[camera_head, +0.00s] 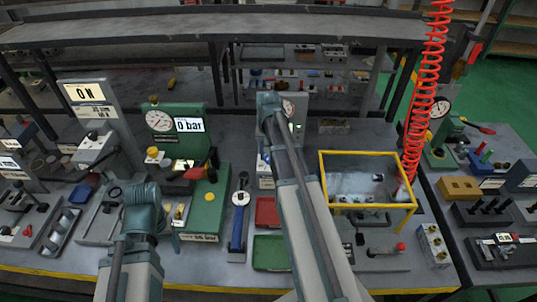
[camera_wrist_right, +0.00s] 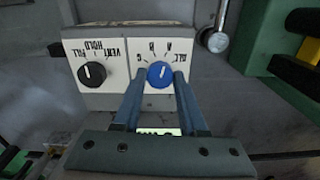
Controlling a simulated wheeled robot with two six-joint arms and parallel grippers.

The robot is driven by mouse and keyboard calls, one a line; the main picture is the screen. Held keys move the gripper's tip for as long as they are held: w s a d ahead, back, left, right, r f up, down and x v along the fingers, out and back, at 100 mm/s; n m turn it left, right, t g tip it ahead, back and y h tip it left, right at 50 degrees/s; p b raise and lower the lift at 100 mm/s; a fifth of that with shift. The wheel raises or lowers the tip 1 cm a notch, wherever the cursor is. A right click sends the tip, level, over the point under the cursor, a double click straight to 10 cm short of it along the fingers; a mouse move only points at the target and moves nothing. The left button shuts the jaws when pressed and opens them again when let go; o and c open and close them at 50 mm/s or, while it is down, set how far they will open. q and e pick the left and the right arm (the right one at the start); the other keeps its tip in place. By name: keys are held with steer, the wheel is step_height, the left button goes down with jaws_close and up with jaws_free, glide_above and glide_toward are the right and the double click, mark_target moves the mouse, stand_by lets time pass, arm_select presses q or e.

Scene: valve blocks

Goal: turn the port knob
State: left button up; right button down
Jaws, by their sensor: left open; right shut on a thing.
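The blue knob (camera_wrist_right: 160,74) sits on a white panel marked ALL, A, B and C, which appears upside down in the right wrist view. My right gripper (camera_wrist_right: 161,82) is shut on this knob, one finger on each side. A small white mark shows on the knob; its exact setting is hard to read. A black knob (camera_wrist_right: 92,75) marked VENT, HOLD and FILL is beside it, to the left. In the head view my right arm hides the knobs. My left gripper (camera_head: 170,231) is low at the left, open, its fingers mostly hidden by its own wrist.
A green gauge block (camera_head: 180,125) reading 0 bar stands left of my right arm. Red (camera_head: 267,212) and green (camera_head: 270,253) trays lie on the bench. A yellow-framed clear box (camera_head: 367,190) and a coiled red hose (camera_head: 425,90) are at the right.

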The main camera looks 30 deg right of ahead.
mark_target(269, 157)
steer(key=m, duration=0.4)
steer(key=shift+m, duration=2.2)
steer(key=shift+c, duration=2.3)
jaws_free()
steer(key=shift+r, duration=0.1)
step_height(269, 157, up, 14)
steer(key=p, duration=1.3)
steer(key=shift+f+p, duration=0.2)
steer(key=shift+p, duration=0.2)
